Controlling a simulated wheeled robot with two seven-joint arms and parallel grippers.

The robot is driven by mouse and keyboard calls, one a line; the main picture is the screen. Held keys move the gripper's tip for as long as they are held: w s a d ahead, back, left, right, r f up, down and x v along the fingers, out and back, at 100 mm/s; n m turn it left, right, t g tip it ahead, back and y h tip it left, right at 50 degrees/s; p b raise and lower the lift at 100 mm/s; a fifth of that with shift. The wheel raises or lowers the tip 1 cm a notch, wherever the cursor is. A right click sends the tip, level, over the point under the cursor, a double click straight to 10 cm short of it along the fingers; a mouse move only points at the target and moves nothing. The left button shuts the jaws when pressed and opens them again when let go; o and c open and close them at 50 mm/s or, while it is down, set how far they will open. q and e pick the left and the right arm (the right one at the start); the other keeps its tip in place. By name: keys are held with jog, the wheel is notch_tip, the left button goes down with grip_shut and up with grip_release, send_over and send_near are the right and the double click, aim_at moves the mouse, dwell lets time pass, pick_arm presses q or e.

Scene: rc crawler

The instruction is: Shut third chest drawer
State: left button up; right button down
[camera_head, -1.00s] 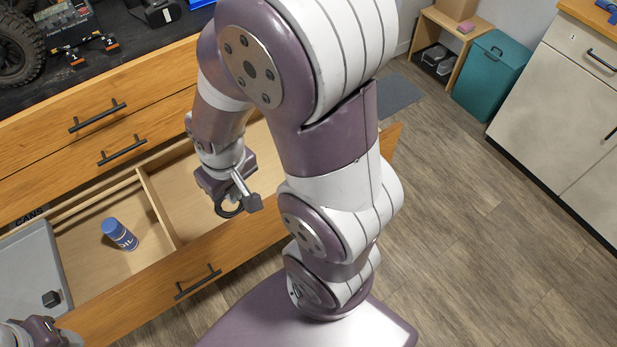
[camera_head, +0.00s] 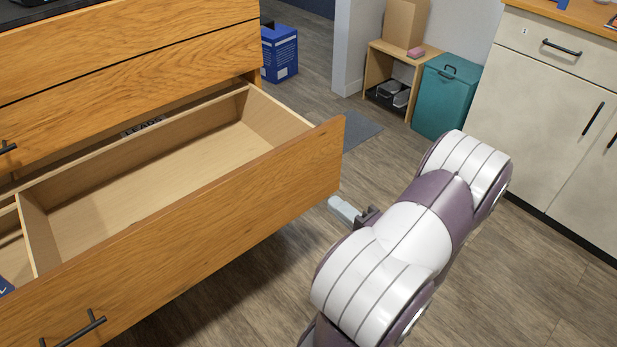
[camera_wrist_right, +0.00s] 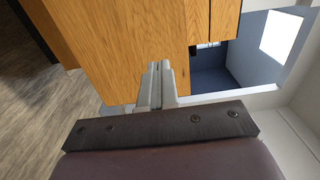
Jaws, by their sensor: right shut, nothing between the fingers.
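The third chest drawer (camera_head: 190,235) is pulled well out, its wooden front facing the lower right. Its dark bar handle (camera_head: 78,332) shows at the bottom left. The drawer's right compartment is empty; a sliver of a blue object (camera_head: 5,287) shows at the left edge. My right gripper (camera_head: 345,210) is beside the right end of the drawer front, outside the drawer. In the right wrist view its fingers (camera_wrist_right: 157,82) are shut together with nothing between them, pointing toward the wooden drawer front (camera_wrist_right: 125,45). Whether they touch it I cannot tell. My left gripper is out of view.
Two shut drawers (camera_head: 130,50) sit above the open one. A blue box (camera_head: 280,53) stands on the floor behind the chest. A teal bin (camera_head: 445,95), a small shelf (camera_head: 375,65) and a pale cabinet (camera_head: 550,110) stand farther back. Floor (camera_head: 520,270) is free at right.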

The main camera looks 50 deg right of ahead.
aim_at(289, 167)
jog(key=w+b, duration=0.1)
jog(key=w, duration=0.3)
jog(key=w+b, duration=0.2)
jog(key=w, duration=0.2)
jog(key=w+d+b, duration=0.1)
jog(key=w, duration=0.3)
jog(key=shift+w+f, duration=0.2)
jog(key=shift+w, duration=0.05)
jog(key=shift+w+r, duration=0.1)
jog(key=shift+w, duration=0.4)
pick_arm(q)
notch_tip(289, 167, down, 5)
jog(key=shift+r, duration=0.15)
pick_arm(e)
jog(key=shift+w, duration=0.1)
